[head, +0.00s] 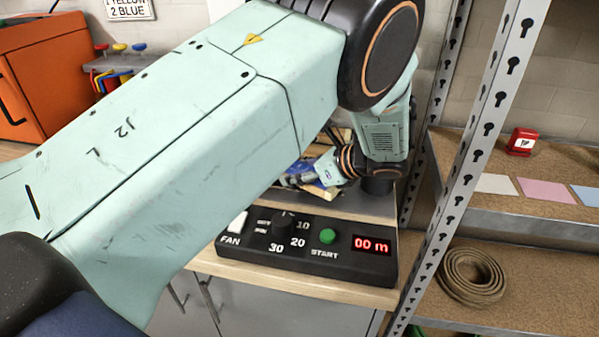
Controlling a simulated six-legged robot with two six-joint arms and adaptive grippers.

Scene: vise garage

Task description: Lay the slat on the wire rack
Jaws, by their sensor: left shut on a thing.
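My left arm crosses the view from the left, and its wrist bends down behind the control box. My left gripper (297,180) is small and far off, above the worktop, partly hidden by my own arm. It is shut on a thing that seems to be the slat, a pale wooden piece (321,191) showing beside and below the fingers. Its full length and ends are hidden. I cannot make out the wire rack; my arm covers much of that area. My right gripper is not in view.
A black control box (345,265) with a dial, a green button and a red "00 m" display sits at the worktop's front. A perforated metal post (470,180) and shelves stand at right, with a coiled strap (471,277) and a red block (522,141).

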